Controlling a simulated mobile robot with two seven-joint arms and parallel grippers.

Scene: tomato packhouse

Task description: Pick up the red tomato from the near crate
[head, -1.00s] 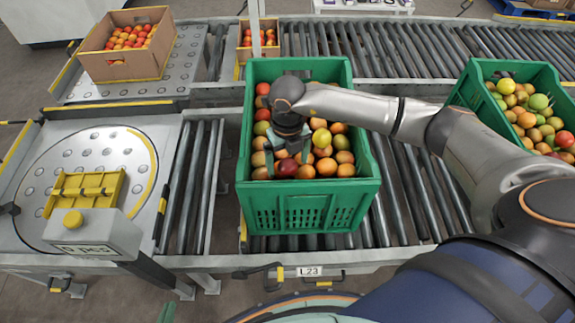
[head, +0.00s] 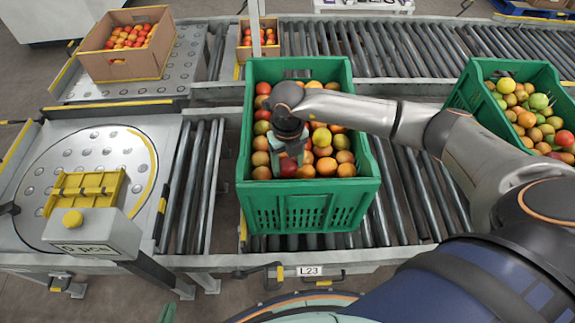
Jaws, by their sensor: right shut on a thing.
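The near green crate (head: 310,212) stands on the rollers and holds many orange, yellow and red tomatoes. My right gripper (head: 288,160) reaches down into its front left part, fingers pointing down. It is shut on a dark red tomato (head: 289,168), which shows between and below the fingers at the level of its neighbours. The fingers hide part of this tomato. Another red tomato (head: 262,88) lies at the crate's back left. A small teal tip, apparently of my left gripper (head: 167,313), shows at the bottom edge; its opening cannot be seen.
A second green crate (head: 470,95) of mixed tomatoes stands at the right. A cardboard box (head: 122,66) of tomatoes is at the back left. A scale with a yellow cradle (head: 85,190) stands left of the near crate, with bare rollers (head: 190,185) between.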

